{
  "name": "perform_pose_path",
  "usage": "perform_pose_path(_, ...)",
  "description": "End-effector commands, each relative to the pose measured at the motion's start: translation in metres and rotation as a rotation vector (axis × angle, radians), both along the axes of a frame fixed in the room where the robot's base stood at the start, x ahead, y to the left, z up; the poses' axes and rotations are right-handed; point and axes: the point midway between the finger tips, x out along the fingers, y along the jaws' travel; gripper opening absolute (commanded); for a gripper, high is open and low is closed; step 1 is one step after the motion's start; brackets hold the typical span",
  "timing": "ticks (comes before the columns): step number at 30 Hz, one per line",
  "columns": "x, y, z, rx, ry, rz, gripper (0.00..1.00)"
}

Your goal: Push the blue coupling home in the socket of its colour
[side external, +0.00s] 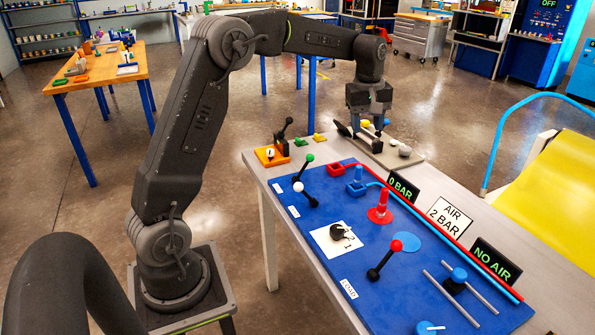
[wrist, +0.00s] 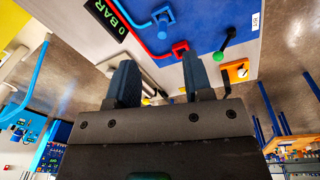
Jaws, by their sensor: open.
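The blue coupling (side external: 358,174) stands upright in the square blue socket (side external: 356,189) on the blue mat; I cannot tell how deep it sits. In the wrist view the coupling (wrist: 163,24) shows near the top, at the blue line's end. The red socket (side external: 335,169) beside it looks empty. The red coupling (side external: 380,206) stands on a red disc, and a bare blue disc (side external: 408,243) lies near it. My gripper (side external: 366,140) is open, beyond the sockets over the grey tray, apart from the coupling. Its two fingers (wrist: 160,72) show nothing between them touching them.
Signs such as "0 BAR" (side external: 402,188) stand along the right edge. Levers with green (side external: 309,158), white and red knobs rise from the mat. An orange-based lever (side external: 270,156) stands at the left.

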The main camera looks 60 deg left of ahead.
Motion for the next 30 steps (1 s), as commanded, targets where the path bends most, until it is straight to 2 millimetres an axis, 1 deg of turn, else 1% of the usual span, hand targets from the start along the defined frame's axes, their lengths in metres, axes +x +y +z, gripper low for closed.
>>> perform_pose_path(1,-0.017,-0.018,0.018,0.016,-0.028,-0.084,0.47)
perform_pose_path(3,-0.041,-0.039,0.035,0.039,-0.06,-0.2,0.47)
perform_pose_path(5,-0.063,-0.057,0.046,0.059,-0.087,-0.299,0.47)
perform_pose_path(6,-0.079,-0.067,0.052,0.075,-0.105,-0.365,0.47)
perform_pose_path(8,-0.103,-0.083,0.059,0.099,-0.132,-0.464,0.47)
perform_pose_path(9,-0.119,-0.092,0.062,0.115,-0.15,-0.53,0.47)
perform_pose_path(11,-0.144,-0.106,0.064,0.141,-0.176,-0.627,0.47)
perform_pose_path(12,-0.161,-0.114,0.064,0.16,-0.194,-0.693,0.47)
perform_pose_path(14,-0.186,-0.125,0.061,0.189,-0.22,-0.789,0.47)
perform_pose_path(15,-0.203,-0.131,0.058,0.208,-0.236,-0.851,0.47)
perform_pose_path(18,-0.238,-0.144,0.046,0.256,-0.274,-0.992,0.47)
perform_pose_path(21,-0.265,-0.152,0.033,0.298,-0.301,-1.101,0.47)
perform_pose_path(24,-0.281,-0.156,0.023,0.324,-0.317,-1.172,0.47)
perform_pose_path(27,-0.288,-0.158,0.018,0.339,-0.326,-1.207,0.47)
perform_pose_path(30,-0.29,-0.158,0.016,0.342,-0.327,-1.218,0.47)
